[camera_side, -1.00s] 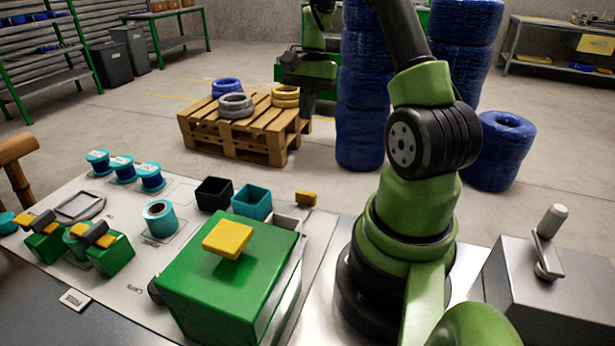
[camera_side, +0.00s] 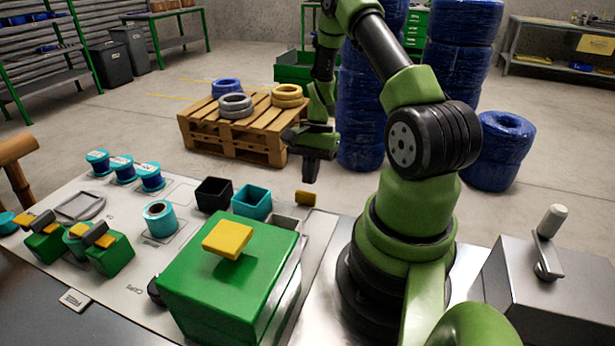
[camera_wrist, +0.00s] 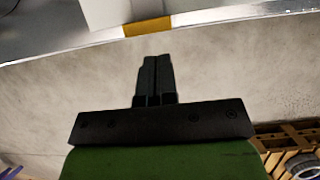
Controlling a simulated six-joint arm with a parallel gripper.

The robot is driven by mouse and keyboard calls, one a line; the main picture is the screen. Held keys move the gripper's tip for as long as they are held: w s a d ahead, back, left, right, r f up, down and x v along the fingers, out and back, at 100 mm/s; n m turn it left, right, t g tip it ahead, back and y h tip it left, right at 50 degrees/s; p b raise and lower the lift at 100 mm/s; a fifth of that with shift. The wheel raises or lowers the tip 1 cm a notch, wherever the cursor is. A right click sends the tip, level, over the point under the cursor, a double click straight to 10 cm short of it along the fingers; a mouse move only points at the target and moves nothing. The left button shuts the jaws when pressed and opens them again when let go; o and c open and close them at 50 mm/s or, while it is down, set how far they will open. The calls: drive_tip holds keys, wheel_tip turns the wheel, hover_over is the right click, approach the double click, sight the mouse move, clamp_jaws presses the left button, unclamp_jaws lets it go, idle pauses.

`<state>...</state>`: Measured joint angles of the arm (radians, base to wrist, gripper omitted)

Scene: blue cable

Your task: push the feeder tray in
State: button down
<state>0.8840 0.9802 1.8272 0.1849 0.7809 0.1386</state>
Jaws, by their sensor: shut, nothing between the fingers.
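The feeder tray (camera_side: 285,222) is a pale grey piece behind the green box (camera_side: 222,275), which hides much of it. A yellow block (camera_side: 306,198), apparently its handle, is at its far right end. In the wrist view the yellow block (camera_wrist: 147,27) lies along the edge of a white surface, ahead of the fingertips. My gripper (camera_side: 311,178) is shut and empty, pointing down just above the yellow block in the side view. In the wrist view my gripper's fingers (camera_wrist: 156,62) are together, with a visible gap before the block.
A black bin (camera_side: 213,194) and a teal bin (camera_side: 252,202) stand left of the yellow block. A yellow knob (camera_side: 228,238) tops the green box. A pallet with cable coils (camera_side: 235,105) is on the floor behind. Blue wrapped stacks (camera_side: 359,130) stand behind the arm.

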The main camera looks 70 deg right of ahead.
drive_tip(key=shift+a, duration=0.85)
drive_tip(key=a, duration=1.3)
drive_tip(key=shift+a, duration=0.35)
drive_tip(key=shift+d, duration=0.1)
drive_tip(key=shift+d, duration=0.55)
drive_tip(key=d, duration=0.3)
drive_tip(key=shift+r, duration=0.2)
drive_tip(key=v, duration=1)
wheel_tip(320, 180, up, 11)
drive_tip(key=n+t+h, duration=0.3)
drive_tip(key=n, duration=0.4)
hover_over(283, 216)
drive_tip(key=s+a+r+n+t, duration=0.4)
drive_tip(key=s+a+r+n, duration=0.1)
drive_tip(key=a+r+n, duration=0.1)
drive_tip(key=shift+s+a+r+n+y, duration=0.3)
drive_tip(key=shift+s+a+r+n, duration=0.1)
drive_tip(key=shift+n, duration=0.1)
